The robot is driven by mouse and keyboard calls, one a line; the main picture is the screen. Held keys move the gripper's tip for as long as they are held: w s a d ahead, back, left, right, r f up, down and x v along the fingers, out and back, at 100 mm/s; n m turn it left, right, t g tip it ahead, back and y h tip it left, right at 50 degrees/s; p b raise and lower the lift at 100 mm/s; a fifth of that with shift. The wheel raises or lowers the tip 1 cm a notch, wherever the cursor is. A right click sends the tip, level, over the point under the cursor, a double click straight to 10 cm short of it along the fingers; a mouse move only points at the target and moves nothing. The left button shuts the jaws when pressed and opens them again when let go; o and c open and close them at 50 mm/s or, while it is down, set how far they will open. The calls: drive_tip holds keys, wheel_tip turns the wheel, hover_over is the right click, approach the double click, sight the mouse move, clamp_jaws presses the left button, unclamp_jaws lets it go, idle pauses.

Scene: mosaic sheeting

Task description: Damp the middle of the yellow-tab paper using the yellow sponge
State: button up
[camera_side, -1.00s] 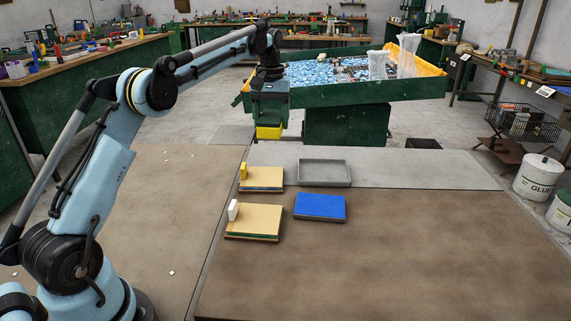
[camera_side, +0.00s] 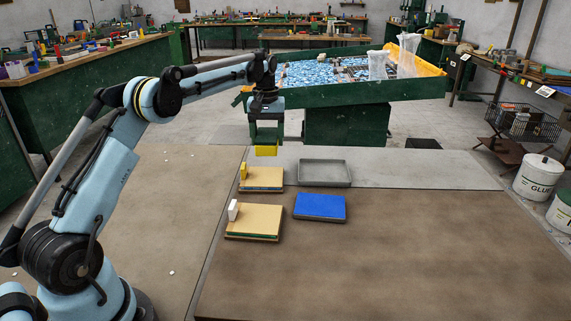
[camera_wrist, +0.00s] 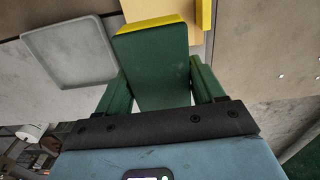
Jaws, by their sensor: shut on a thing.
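My gripper (camera_side: 265,138) is shut on the yellow sponge (camera_side: 265,151), which hangs at the lower end of the gripper. In the wrist view the held piece shows a broad dark green face with a yellow strip (camera_wrist: 150,25) at its far end, between two green fingers (camera_wrist: 160,85). The yellow-tab paper (camera_side: 262,186) is a tan stack with an upright yellow tab (camera_side: 243,171) at its left edge. The sponge appears raised above its far side. In the wrist view, part of the paper (camera_wrist: 168,9) and the tab (camera_wrist: 204,14) show just beyond the sponge; the rest is hidden.
A shallow grey tray (camera_side: 325,173) lies right of the yellow-tab paper. The brown bench at the front right is clear. A green mosaic table (camera_side: 360,94) stands behind.

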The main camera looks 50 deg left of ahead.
drive_tip(key=shift+r, duration=0.5)
hover_over(268, 169)
drive_tip(key=shift+f, duration=3.45)
drive_tip(key=shift+s+d+f, duration=0.25)
drive_tip(key=shift+d+f, duration=0.15)
drive_tip(key=shift+f, duration=0.1)
drive_tip(key=shift+s+d+f, duration=0.1)
drive_tip(key=shift+s+d, duration=1.95)
drive_tip(key=shift+d, duration=0.1)
drive_tip(key=shift+w+a, duration=2.35)
drive_tip(key=shift+a, duration=0.2)
drive_tip(key=shift+r, duration=4.05)
